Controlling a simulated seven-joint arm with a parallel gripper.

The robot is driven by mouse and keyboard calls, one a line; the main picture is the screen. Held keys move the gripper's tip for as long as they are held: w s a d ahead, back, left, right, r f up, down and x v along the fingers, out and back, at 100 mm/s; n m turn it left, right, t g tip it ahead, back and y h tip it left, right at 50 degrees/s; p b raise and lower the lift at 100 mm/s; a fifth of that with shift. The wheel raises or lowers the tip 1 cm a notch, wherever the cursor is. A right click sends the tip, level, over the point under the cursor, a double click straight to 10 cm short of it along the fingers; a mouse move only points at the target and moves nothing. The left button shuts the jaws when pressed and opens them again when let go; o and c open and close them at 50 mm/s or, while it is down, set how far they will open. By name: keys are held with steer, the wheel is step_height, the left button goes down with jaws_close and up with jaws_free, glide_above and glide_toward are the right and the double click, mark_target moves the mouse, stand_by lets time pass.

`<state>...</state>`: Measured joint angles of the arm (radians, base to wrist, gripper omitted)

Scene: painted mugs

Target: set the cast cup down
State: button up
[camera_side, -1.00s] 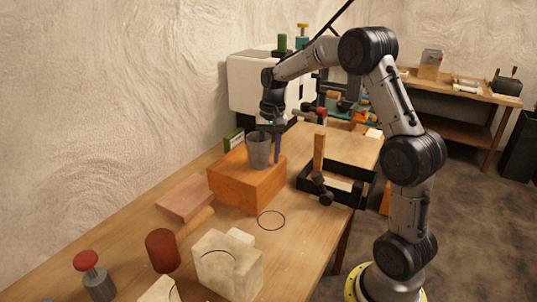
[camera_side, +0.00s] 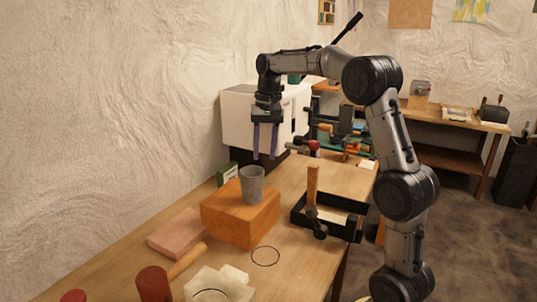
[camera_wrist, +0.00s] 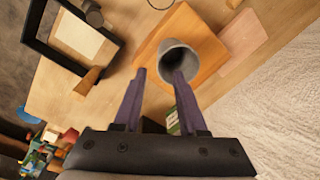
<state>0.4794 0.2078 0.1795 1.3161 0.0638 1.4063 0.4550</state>
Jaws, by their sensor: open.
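The grey cast cup (camera_side: 252,186) stands upright on the orange wooden block (camera_side: 240,220). My gripper (camera_side: 265,157) is above and behind it in the side view, with its two purple fingers apart and pointing down. In the wrist view the cup (camera_wrist: 178,62) shows its open mouth beyond the fingertips, and my gripper (camera_wrist: 160,74) has nothing between its fingers. The right fingertip overlaps the cup in that view, but the side view shows the fingers higher than the cup. A thin dark ring (camera_side: 265,256) is drawn on the table in front of the block.
A black open tray (camera_side: 330,222) with a wooden-handled tool (camera_side: 313,190) lies right of the block. A pinkish slab (camera_side: 177,233) and a red mallet (camera_side: 153,284) are at the left front. A white machine (camera_side: 240,122) stands behind.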

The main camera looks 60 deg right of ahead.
steer(key=s+a+r+n+t, duration=0.1)
steer(key=s+a+n+t, duration=0.5)
steer(key=s+a, duration=1)
steer(key=s+a+f+n+g, duration=0.1)
steer(key=s+a+f+n, duration=0.1)
steer(key=s+f+n, duration=0.2)
steer(key=s+f, duration=0.1)
steer(key=s, duration=0.1)
steer(key=shift+s+a+n, duration=0.35)
steer(key=shift+a+n, duration=0.05)
